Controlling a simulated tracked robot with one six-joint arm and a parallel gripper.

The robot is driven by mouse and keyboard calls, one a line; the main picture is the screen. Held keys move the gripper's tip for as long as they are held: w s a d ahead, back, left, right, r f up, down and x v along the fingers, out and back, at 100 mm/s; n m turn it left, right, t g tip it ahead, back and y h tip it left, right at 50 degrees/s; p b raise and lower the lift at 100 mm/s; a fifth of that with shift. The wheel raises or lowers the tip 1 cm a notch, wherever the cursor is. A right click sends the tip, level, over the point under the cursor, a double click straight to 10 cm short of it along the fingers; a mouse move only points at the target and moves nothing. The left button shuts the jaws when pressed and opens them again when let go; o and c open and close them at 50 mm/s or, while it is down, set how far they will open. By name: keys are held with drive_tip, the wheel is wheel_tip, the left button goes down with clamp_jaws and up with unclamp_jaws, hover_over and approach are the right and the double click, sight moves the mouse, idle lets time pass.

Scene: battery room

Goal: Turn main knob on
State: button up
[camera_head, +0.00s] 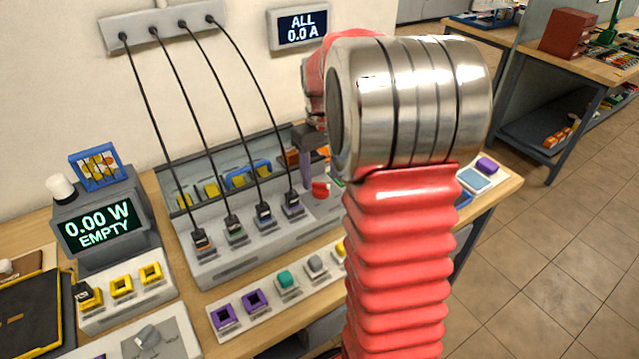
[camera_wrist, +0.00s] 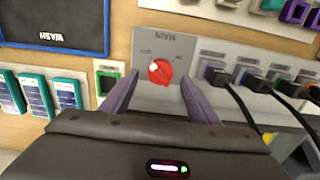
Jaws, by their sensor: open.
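The main knob (camera_wrist: 160,73) is a round red knob on a grey plate marked MAIN, which reads upside down in the wrist view. A pale mark shows on its upper-left side; the small labels beside it are too blurred to read. The red knob (camera_head: 320,189) also shows in the head view, at the right end of the grey panel. My gripper (camera_wrist: 159,79) is open and empty, with its purple fingers on either side of the knob in the picture. I cannot tell whether they touch it. In the head view my arm hides most of the gripper.
Black cables run from a wall strip (camera_head: 160,25) to plugs in the grey charging panel (camera_head: 215,272). A wall display (camera_head: 302,27) reads ALL 0.0 A. Another display (camera_head: 98,226) reads 0.00 W EMPTY.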

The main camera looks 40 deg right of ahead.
sight(320, 184)
drive_tip(key=shift+f, duration=1.75)
drive_tip(key=shift+c, duration=0.5)
drive_tip(key=c, duration=0.9)
drive_tip(key=shift+a, duration=0.15)
drive_tip(key=shift+c, duration=0.2)
